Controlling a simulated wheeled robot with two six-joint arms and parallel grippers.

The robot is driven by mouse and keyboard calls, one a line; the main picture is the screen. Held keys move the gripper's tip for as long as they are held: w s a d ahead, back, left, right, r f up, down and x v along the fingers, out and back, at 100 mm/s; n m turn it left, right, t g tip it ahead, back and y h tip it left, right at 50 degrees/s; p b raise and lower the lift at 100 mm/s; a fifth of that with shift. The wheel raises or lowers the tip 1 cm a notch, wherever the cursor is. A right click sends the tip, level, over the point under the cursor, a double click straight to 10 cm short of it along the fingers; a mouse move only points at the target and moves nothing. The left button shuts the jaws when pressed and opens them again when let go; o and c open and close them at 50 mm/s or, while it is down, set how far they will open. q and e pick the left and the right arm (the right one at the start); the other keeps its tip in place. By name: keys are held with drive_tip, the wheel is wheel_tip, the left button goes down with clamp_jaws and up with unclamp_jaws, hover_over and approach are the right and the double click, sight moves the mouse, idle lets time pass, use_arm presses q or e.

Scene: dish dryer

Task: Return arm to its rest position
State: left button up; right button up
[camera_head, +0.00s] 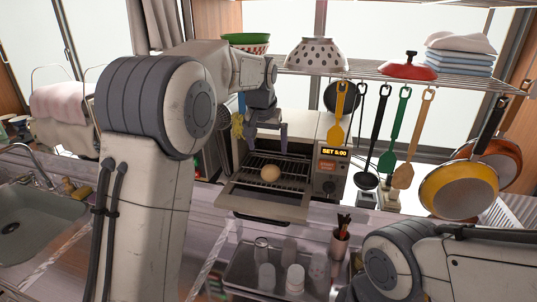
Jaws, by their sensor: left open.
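My left arm (145,180) rises large on the left, and its forearm reaches away over the counter. My left gripper (267,138) points down with its fingers apart and nothing between them. It appears at the front of an open countertop oven (332,165), above a round tan item (270,173) on the wire rack. The oven's drop-down door (265,204) is lowered, and its display reads "SET 5:00". My right arm (430,262) shows at the lower right; its gripper is out of view.
A shelf (370,70) above holds a spotted colander (317,54), a red lid (407,68) and folded cloths (460,55). Utensils and pans (458,190) hang at the right. A bin of cups (240,268) stands in front; a sink (35,225) is at left.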

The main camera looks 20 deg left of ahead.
sight(270, 167)
idle(0.3)
use_arm(q)
drive_tip(key=p+x, duration=0.4)
drive_tip(key=x, duration=0.8)
drive_tip(key=shift+f, duration=0.3)
wheel_tip(270, 167, up, 3)
drive_tip(key=shift+f+b, duration=0.1)
drive_tip(key=shift+b, duration=0.55)
drive_tip(key=shift+w+r, duration=0.1)
drive_tip(key=shift+r, duration=0.6)
drive_tip(key=shift+f, duration=0.1)
